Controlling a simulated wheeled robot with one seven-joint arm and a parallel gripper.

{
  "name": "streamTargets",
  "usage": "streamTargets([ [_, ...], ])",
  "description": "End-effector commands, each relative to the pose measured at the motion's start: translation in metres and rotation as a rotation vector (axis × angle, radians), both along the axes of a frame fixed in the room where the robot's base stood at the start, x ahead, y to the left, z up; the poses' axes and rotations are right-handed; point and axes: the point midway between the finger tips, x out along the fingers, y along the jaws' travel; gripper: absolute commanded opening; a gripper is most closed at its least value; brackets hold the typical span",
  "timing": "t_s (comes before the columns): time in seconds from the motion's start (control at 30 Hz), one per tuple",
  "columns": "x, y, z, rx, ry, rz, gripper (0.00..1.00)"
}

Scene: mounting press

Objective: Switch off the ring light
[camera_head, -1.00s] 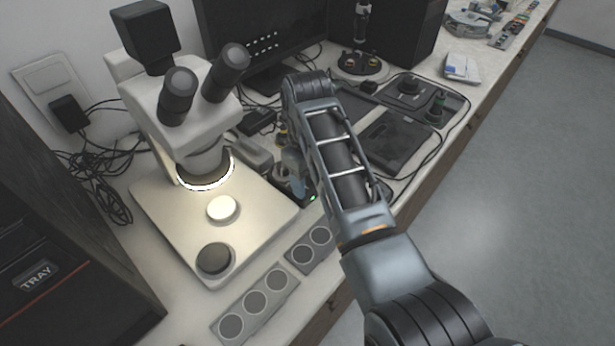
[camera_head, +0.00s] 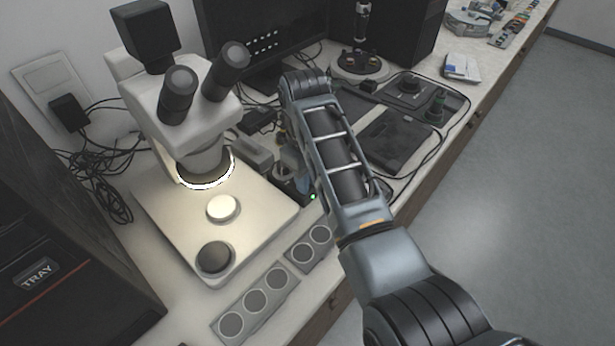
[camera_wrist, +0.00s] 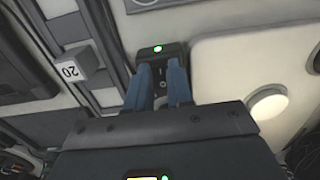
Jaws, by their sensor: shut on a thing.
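The ring light (camera_head: 207,184) glows white around the lens of the microscope (camera_head: 190,110). Its small black control box (camera_head: 309,200) stands on the bench to the right of the microscope base, with a green lamp lit. The wrist view shows the box (camera_wrist: 174,50) straight ahead, its green lamp facing me. My gripper (camera_wrist: 160,72) has its two blue fingers at the front of this box, shut on its knob, which is mostly hidden between them. In the head view, my arm partly covers the gripper (camera_head: 301,184).
The microscope base (camera_head: 165,215) lies close on the left. A panel with round wells (camera_head: 257,300) runs along the bench's front edge. A dark flat pad (camera_head: 398,140) and a joystick unit (camera_head: 425,95) lie to the right. Cables run behind the box.

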Motion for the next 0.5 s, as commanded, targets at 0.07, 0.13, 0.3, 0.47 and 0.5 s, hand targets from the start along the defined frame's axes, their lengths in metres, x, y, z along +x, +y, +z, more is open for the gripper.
streamTargets([
  [0.07,0.0016,0.0023,0.0009,-0.029,0.024,0.002,0.0],
  [0.13,0.0024,0.0036,0.0014,-0.063,0.051,0.002,0.0],
  [0.3,0.0041,0.0059,-0.0003,-0.138,0.108,0.003,0.0],
  [0.47,0.0043,0.0065,0.0008,-0.177,0.138,0.001,0.0],
  [0.5,0.0042,0.0064,0.0011,-0.181,0.141,0.001,0.0],
])
